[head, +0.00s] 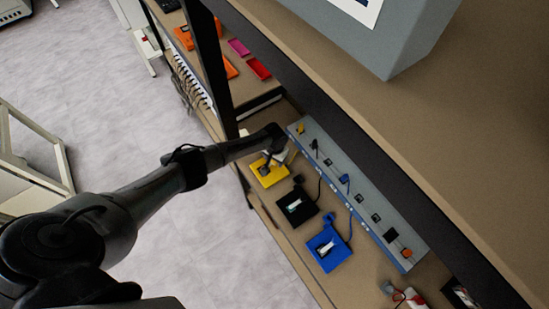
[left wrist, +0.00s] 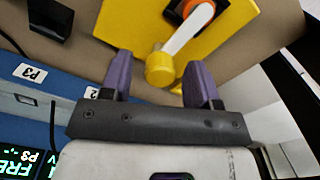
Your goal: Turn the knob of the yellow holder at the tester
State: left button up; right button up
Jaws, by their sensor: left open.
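The yellow holder (head: 268,173) lies on the bench shelf beside the long grey-blue tester (head: 345,185), at its far end. In the left wrist view the yellow holder (left wrist: 130,25) fills the top, with an orange-and-black round part and a white lever (left wrist: 188,32). The lever's near end carries a round yellow knob (left wrist: 160,70). My left gripper (left wrist: 158,68) is open, its purple fingers on either side of the knob with visible gaps. In the head view my left gripper (head: 276,157) is over the holder, its fingertips unclear. My right gripper is not in view.
A black holder (head: 296,207) and a blue holder (head: 328,247) lie in a row nearer along the shelf, with cables to the tester. A dark upright post (head: 213,70) stands near my left arm. A shelf overhangs behind the tester. Red and white items (head: 408,296) lie at the near end.

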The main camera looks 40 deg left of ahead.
pick_arm(q)
jog(key=shift+r, duration=0.1)
jog(key=shift+r, duration=0.35)
notch_tip(320, 180, up, 13)
jog(key=p, duration=0.2)
dwell(0.4)
